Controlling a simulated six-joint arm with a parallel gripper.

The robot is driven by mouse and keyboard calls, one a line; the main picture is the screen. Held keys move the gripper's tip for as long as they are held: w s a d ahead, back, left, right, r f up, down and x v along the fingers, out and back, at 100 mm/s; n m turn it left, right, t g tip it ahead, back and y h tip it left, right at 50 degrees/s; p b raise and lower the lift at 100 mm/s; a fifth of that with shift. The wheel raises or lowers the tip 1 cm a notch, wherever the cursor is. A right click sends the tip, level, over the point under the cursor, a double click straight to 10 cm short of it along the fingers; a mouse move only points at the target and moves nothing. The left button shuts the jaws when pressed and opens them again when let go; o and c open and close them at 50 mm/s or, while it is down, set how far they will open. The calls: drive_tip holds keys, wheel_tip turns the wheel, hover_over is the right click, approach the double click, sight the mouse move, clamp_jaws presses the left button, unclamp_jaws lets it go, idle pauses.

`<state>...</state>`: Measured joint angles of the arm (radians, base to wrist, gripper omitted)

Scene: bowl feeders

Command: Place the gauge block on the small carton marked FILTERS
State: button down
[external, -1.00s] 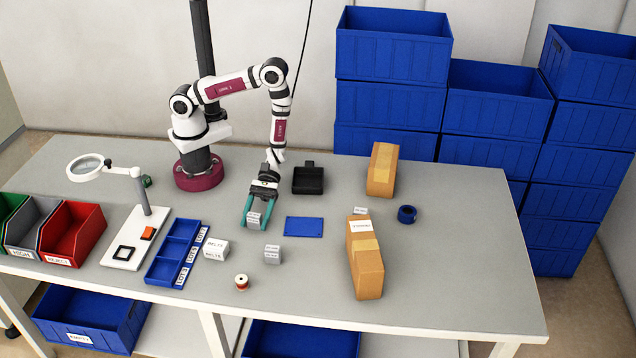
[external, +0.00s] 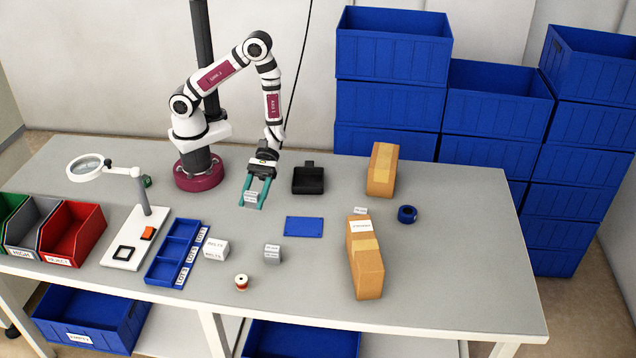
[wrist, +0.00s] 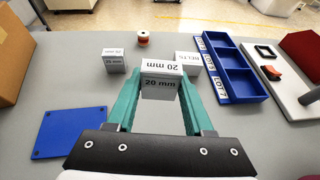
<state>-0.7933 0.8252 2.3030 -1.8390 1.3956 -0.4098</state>
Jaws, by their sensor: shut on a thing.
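A grey gauge block (external: 251,196) with a white label is between the teal fingers of my gripper (external: 252,204). In the wrist view its label reads 20 mm (wrist: 161,80), and the fingers (wrist: 163,95) are shut on its sides. The block appears held above the table. A tall brown carton (external: 366,270) with a white label stands at the right; its lettering is too small to read surely. Another brown carton (external: 382,170) stands farther back, with no readable label. A similar grey block (external: 272,257) stands on the table, right of my gripper and nearer the front.
A blue mat (external: 304,227), black holder (external: 308,179), blue tape roll (external: 407,214) and spool (external: 241,282) are around. A magnifier (external: 88,168) stands at left.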

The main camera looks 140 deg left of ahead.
wheel_tip(320, 180, up, 2)
drive_tip(key=w+a+r+n+t+y, duration=0.1)
drive_tip(key=w+a+n+t+y, duration=0.2)
drive_tip(key=a, duration=0.4)
drive_tip(key=w+a+r+n+t+y, duration=0.1)
drive_tip(key=w+a+r+n+y, duration=0.2)
drive_tip(key=w+a, duration=0.4)
drive_tip(key=a+r+n+y, duration=0.4)
drive_tip(key=a+y, duration=0.1)
drive_tip(key=a, duration=0.4)
drive_tip(key=a+r+n+y, duration=0.4)
drive_tip(key=a+n+y, duration=0.1)
drive_tip(key=a, duration=0.4)
hover_over(387, 154)
wheel_tip(387, 154, down, 6)
drive_tip(key=shift+f, duration=0.2)
wheel_tip(387, 154, down, 4)
drive_tip(key=shift+a+f, duration=0.15)
drive_tip(key=shift+f, duration=0.1)
drive_tip(key=shift+c, duration=1.5)
unclamp_jaws()
